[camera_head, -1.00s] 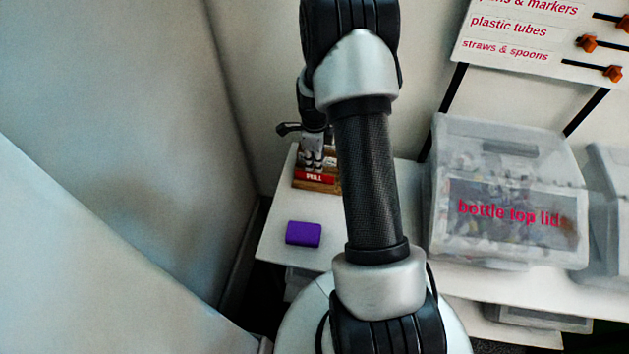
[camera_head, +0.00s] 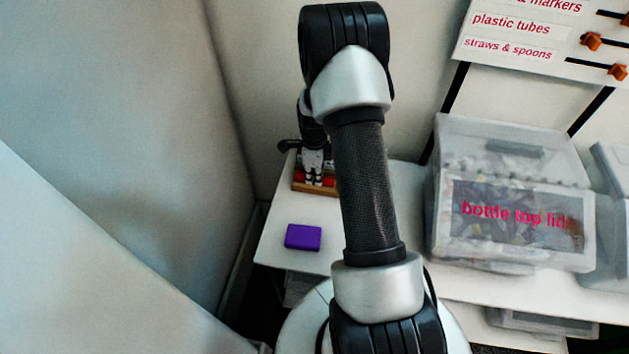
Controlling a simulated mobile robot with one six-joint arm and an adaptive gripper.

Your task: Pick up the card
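A red card (camera_head: 300,178) stands in a wooden holder (camera_head: 317,190) at the back left of the white shelf. Only small red parts of it show, as my gripper covers its middle. My gripper (camera_head: 314,181) points down right at the card, in front of it or over it. The fingers are small and dark in this view. I cannot tell whether they touch the card or are closed on it.
A purple block (camera_head: 303,237) lies on the white shelf (camera_head: 278,215) nearer to me. A clear bin of bottle top lids (camera_head: 512,240) stands to the right. A wall (camera_head: 262,90) rises close behind and left. The shelf around the purple block is clear.

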